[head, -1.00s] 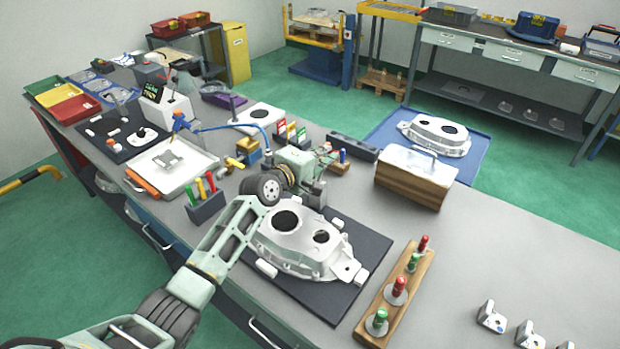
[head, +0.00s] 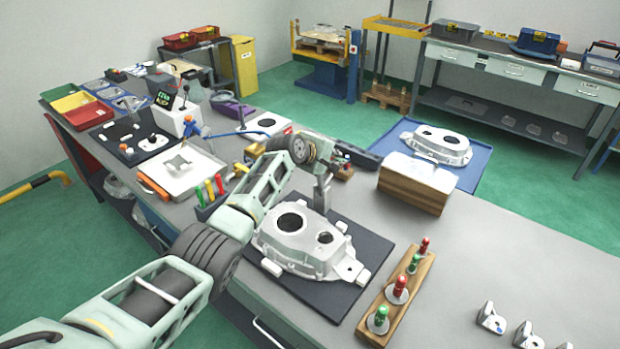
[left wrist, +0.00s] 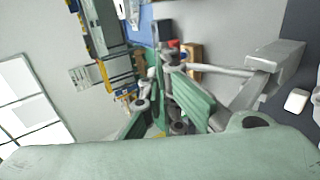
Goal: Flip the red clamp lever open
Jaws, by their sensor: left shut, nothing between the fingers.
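My left gripper (head: 326,152) is shut and empty above the bench, behind the casting's far edge. Its green fingers (left wrist: 168,85) also show in the left wrist view. A grey post-like part (head: 321,192) stands beside the casting, below the gripper; it looks like part of the clamp. In the left wrist view a grey bar runs from a grey block (left wrist: 272,58) toward the fingers. The red clamp lever cannot be made out for certain; a small red spot shows just past the fingers. The silver casting (head: 300,247) lies on a dark mat (head: 350,297).
A wooden rack (head: 400,305) with red and green plugs stands right of the mat. A wooden box with a pale lid (head: 415,180) is behind it. A white tray (head: 190,185) and colored-handled tools (head: 215,190) are left of my arm.

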